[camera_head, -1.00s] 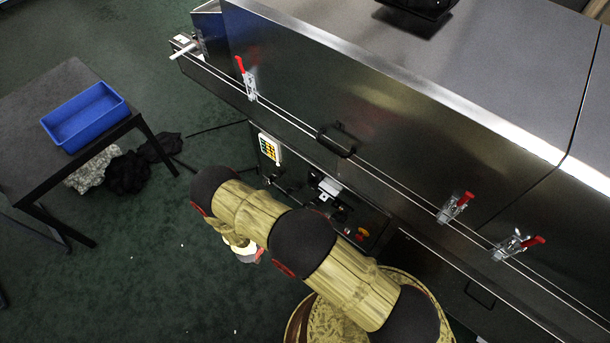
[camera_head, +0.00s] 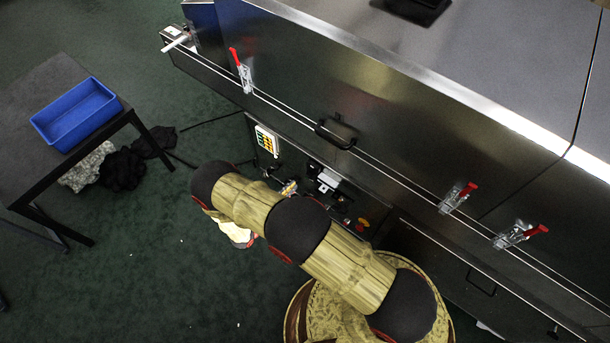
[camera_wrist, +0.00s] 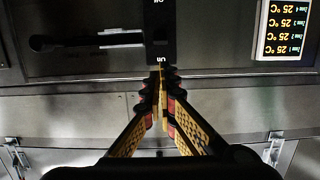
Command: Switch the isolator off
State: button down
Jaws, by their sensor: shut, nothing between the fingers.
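The control panel on the dryer's side is partly hidden by my arm in the head view. In the wrist view a dark upright strip (camera_wrist: 160,28) with small upside-down white lettering, seemingly "ON", stands directly beyond my fingertips; it may be part of the isolator. A black lever-like bar (camera_wrist: 60,42) lies to its left beside a pale plate. I cannot tell for certain which is the isolator's handle. My gripper (camera_wrist: 160,74) is shut and empty, its tips at the strip's lower end; contact is unclear. In the head view its tip (camera_head: 289,188) shows beside the panel.
A temperature display (camera_head: 266,141) is on the panel's left. A pale block (camera_head: 328,179) and a red button (camera_head: 362,223) lie to the right. Red-handled clamps (camera_head: 242,72) and a black handle (camera_head: 335,132) project from the dryer. A table with a blue tray (camera_head: 98,97) stands left.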

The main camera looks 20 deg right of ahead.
aim_at(309, 175)
jog(key=b+x, duration=0.2)
jog(key=x, duration=0.8)
jog(key=shift+f, duration=0.1)
dwell(0.3)
